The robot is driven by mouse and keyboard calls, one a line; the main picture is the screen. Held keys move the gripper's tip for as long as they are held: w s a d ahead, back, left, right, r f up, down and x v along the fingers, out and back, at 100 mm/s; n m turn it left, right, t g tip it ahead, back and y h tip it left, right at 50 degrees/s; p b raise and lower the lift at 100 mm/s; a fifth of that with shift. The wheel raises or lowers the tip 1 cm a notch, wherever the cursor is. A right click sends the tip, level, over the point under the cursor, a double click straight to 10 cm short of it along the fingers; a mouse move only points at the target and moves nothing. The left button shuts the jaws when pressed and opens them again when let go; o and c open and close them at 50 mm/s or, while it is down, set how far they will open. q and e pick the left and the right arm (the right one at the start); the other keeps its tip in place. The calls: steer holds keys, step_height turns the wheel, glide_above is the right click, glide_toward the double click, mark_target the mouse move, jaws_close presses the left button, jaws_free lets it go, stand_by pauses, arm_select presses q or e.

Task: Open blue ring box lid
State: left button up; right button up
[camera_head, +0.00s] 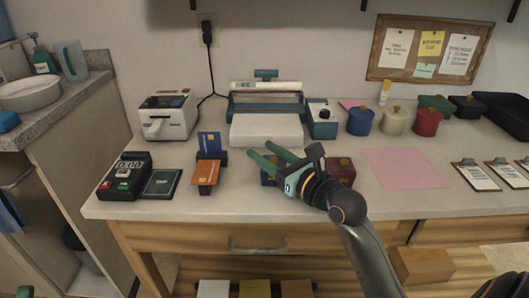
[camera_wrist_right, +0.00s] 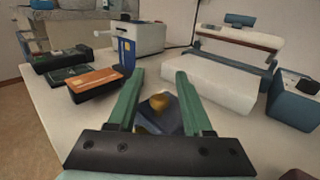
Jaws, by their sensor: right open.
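The blue ring box (camera_head: 268,173) stands on the table near its front edge, mostly hidden behind my right gripper in the head view. In the right wrist view the blue box (camera_wrist_right: 150,108) shows between the fingers, with a gold piece on it; its lid looks closed. My right gripper (camera_head: 260,152) is open, its green fingers reaching over the box from the right. In the wrist view the open gripper (camera_wrist_right: 160,76) has one finger on each side of the box; contact cannot be told. A small green sliver at the bottom left edge may be my left gripper (camera_head: 25,292).
A red box (camera_head: 342,168) stands close to the right, beside my gripper. A card stand with an orange card (camera_head: 205,173) is to the left. A white-topped blue device (camera_head: 266,130) stands behind. The pink sheet (camera_head: 402,168) lies flat and clear at right.

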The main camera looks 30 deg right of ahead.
steer(key=shift+w, duration=0.25)
steer(key=shift+c, duration=0.2)
jaws_close()
stand_by(0.3)
